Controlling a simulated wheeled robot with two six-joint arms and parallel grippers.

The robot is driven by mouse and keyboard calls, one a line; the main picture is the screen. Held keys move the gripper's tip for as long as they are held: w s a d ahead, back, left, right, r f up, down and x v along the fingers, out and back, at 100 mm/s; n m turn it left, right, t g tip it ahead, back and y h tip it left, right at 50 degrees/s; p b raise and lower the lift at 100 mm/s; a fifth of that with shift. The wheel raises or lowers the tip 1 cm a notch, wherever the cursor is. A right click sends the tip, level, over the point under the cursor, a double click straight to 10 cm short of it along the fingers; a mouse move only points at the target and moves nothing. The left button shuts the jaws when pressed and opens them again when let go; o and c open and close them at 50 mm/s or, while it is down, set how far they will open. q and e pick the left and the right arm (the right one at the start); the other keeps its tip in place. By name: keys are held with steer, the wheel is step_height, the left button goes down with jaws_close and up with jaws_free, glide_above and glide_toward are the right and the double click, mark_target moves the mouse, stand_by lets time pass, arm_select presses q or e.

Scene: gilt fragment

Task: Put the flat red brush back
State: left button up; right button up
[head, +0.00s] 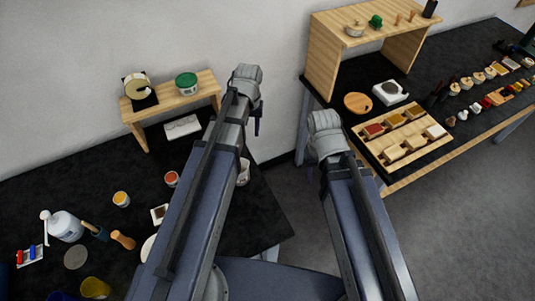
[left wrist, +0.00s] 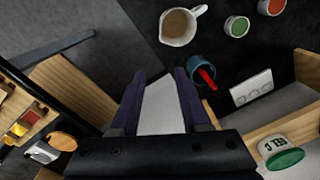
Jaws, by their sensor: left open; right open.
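In the left wrist view a red, flat-looking handle (left wrist: 207,76) sticks out of a dark blue cup (left wrist: 200,66); it may be the flat red brush, but its bristles are not visible. The cup stands on the black table, just beyond the right finger of my left gripper (left wrist: 160,78). That gripper is open, with nothing seen held; a pale surface shows between its fingers. In the head view my left gripper (head: 257,122) hangs over the left table's back right part, and the cup is hidden there. My right gripper (head: 322,180) is open over the gap between the tables, its fingers mostly hidden.
A white jug (left wrist: 180,25) of brown liquid stands near the cup. The left table (head: 40,190) holds pots and tools. A wooden tray (head: 400,165) lies on the right table.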

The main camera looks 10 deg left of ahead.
arm_select(q)
steer(key=s+d+m, duration=0.5)
steer(key=s+d, duration=0.6)
steer(key=s, duration=0.2)
steer(key=shift+s+d+y, duration=0.2)
steer(key=shift+d+y, duration=0.15)
steer(key=shift+y, duration=0.05)
steer(key=shift+a, duration=0.1)
